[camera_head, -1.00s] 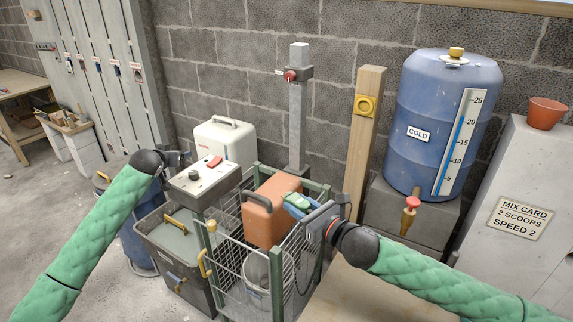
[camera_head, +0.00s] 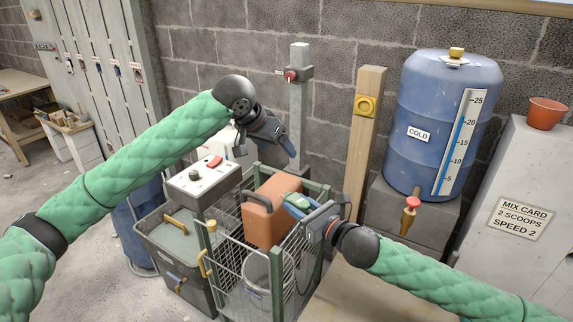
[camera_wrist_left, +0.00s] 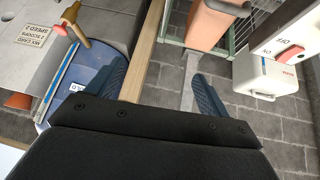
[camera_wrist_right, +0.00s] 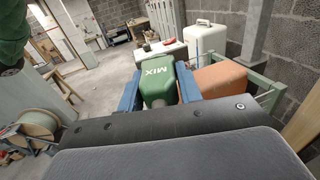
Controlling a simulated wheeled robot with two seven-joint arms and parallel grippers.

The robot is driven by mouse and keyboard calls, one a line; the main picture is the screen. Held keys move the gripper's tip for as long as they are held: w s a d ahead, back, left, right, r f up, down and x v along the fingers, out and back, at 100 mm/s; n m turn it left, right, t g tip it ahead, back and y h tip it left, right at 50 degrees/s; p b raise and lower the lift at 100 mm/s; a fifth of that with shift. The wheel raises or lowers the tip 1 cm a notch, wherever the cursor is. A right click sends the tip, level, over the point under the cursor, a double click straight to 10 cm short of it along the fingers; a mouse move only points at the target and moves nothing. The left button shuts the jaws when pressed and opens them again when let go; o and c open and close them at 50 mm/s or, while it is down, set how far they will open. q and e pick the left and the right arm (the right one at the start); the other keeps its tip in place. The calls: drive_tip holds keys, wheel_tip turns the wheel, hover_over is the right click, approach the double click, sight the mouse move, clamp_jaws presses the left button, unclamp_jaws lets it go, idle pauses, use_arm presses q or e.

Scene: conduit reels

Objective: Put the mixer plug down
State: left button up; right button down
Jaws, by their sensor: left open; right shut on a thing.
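The mixer plug (camera_head: 293,199) is green. In the right wrist view the plug (camera_wrist_right: 157,88) shows the word MIX and sits between the two blue fingers. My right gripper (camera_head: 296,204) is shut on it and holds it above the right side of the wire cage, beside the orange container. My left gripper (camera_head: 288,146) is higher, in front of the wall and near the grey post. In the left wrist view my left gripper (camera_wrist_left: 160,88) is open, with nothing between its fingers.
A wire cage (camera_head: 208,246) holds an orange container (camera_head: 266,214) and a bucket (camera_head: 256,268). A control box (camera_head: 203,181) stands left of it. A grey post (camera_head: 298,100) with a red switch, a wooden post (camera_head: 363,140) and a blue tank (camera_head: 440,120) stand behind.

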sight(298, 200)
use_arm(q)
drive_tip(key=s+d+m+g+y, duration=0.2)
drive_tip(key=s+d+g, duration=0.1)
drive_tip(key=s, duration=0.7)
drive_tip(key=x, duration=1.1)
drive_tip(key=shift+a, duration=0.25)
drive_tip(key=c, duration=0.6)
drive_tip(key=shift+c, duration=0.8)
use_arm(e)
drive_tip(key=c, duration=0.9)
unclamp_jaws()
